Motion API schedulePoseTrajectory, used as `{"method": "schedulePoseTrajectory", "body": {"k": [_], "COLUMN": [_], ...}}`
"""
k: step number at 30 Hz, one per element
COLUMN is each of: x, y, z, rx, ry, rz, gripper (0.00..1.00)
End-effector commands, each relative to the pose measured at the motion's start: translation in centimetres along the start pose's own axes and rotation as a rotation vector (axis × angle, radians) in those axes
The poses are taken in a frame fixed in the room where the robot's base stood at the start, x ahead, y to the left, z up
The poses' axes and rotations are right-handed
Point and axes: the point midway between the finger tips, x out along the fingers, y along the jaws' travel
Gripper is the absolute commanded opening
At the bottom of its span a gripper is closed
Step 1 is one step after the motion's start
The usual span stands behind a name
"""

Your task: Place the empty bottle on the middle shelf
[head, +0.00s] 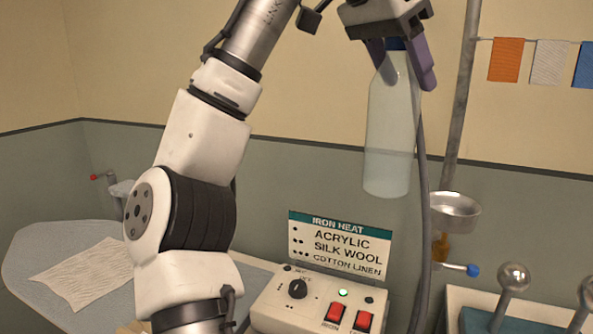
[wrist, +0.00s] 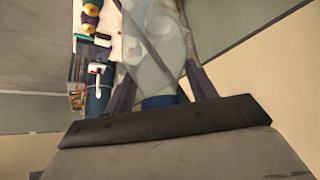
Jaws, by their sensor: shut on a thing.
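A translucent, pale bottle (head: 389,135) with a blue cap hangs upright in the air in the head view. No liquid level shows in it. My gripper (head: 405,80) is above it, shut on its capped top, with one finger on each side. In the wrist view the bottle (wrist: 150,45) runs away from my gripper (wrist: 158,95), its blue cap between the fingers. The middle shelf cannot be made out for sure in either view.
An iron-heat sign (head: 338,245) stands behind a control box (head: 315,303) with red switches, below the bottle. A metal pole (head: 459,100) and a metal bowl (head: 455,212) are to the right. An ironing board (head: 30,250) with a cloth (head: 85,277) is at left.

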Motion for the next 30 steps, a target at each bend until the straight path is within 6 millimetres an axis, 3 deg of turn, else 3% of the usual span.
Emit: {"method": "schedulePoseTrajectory", "body": {"k": [1, 3, 9, 30], "x": [2.5, 3.8, 5.9, 5.9], "y": [0.0, 0.0, 0.0, 0.0], "z": [1.5, 2.4, 3.8, 3.7], "rx": [0.000, 0.000, 0.000, 0.000], "ry": [0.000, 0.000, 0.000, 0.000], "rz": [0.001, 0.001, 0.000, 0.001], "gripper": [0.21, 0.21, 0.21, 0.21]}}
